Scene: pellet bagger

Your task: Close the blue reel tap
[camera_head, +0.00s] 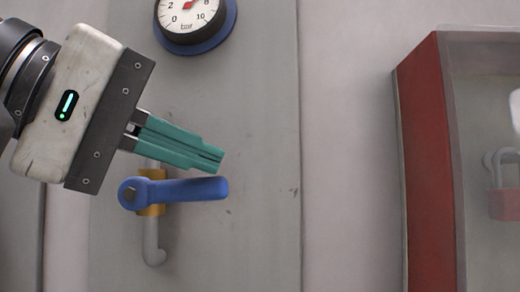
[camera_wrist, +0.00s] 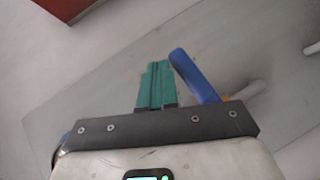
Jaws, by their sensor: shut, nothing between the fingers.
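The blue tap (camera_head: 190,191) has a lever handle that points right, roughly level, from a round pivot at its left end. It sits on a brass body with a grey pipe (camera_head: 152,240) bending below. My gripper (camera_head: 221,160) is shut and empty, with green fingers just above the lever, close to its free end in the head view. I cannot tell whether they touch. In the wrist view the blue lever (camera_wrist: 192,75) stands just right of my shut green fingers (camera_wrist: 156,64), with its base partly hidden behind the gripper body.
A round pressure gauge (camera_head: 190,18) with a blue rim is on the panel above. A red-sided box (camera_head: 430,165) with a clear front and a red padlock (camera_head: 504,200) inside stands at the right. The wall between panel and box is clear.

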